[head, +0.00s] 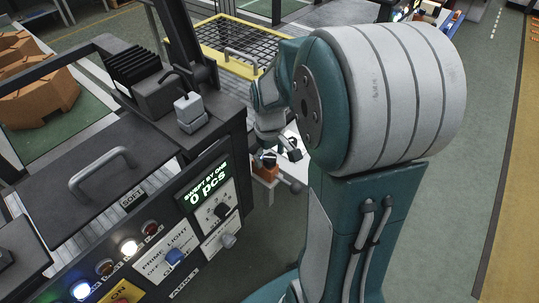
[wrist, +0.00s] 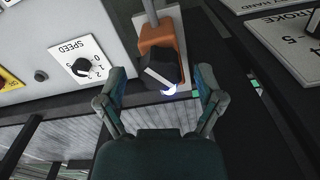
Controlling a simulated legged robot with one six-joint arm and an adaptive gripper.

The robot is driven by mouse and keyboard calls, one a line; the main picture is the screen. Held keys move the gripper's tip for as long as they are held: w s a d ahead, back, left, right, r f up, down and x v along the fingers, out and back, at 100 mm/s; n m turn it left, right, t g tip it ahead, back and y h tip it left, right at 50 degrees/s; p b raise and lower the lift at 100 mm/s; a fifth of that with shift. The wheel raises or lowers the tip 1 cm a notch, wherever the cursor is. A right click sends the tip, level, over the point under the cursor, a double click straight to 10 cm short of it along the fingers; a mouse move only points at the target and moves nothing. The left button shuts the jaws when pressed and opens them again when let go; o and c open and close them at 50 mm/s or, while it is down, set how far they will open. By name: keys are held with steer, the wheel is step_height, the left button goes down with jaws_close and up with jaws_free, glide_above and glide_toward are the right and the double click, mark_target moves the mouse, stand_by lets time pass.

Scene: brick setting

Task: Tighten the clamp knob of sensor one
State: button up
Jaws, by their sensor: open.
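An orange sensor block (head: 266,171) stands on a pale post beside the machine panel in the head view, just below my gripper (head: 281,154). In the wrist view, the orange block (wrist: 161,37) is at top centre on a grey rod. A black angular part (wrist: 158,72) with a white-blue glow at its lower edge sits at its near end. My gripper (wrist: 161,82) is open, its fingertips left and right of the black part, with gaps on both sides. I cannot tell whether the black part is the clamp knob. A dark round knob (head: 297,187) shows right of the post.
The control panel (head: 150,253) with knobs, lamps and a "0 pcs" display is close on the left. A black SPEED knob (wrist: 82,67) lies left of my fingers. A yellow-framed mesh (head: 215,45) is behind. Green floor (head: 440,215) is clear at right.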

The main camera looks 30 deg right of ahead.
steer(key=c, duration=1.2)
steer(key=shift+o, duration=0.3)
steer(key=shift+m, duration=0.3)
steer(key=m, duration=0.5)
steer(key=shift+f, duration=0.1)
steer(key=m, duration=0.6)
steer(key=shift+s, duration=0.1)
steer(key=o, duration=1.1)
steer(key=shift+o, duration=0.2)
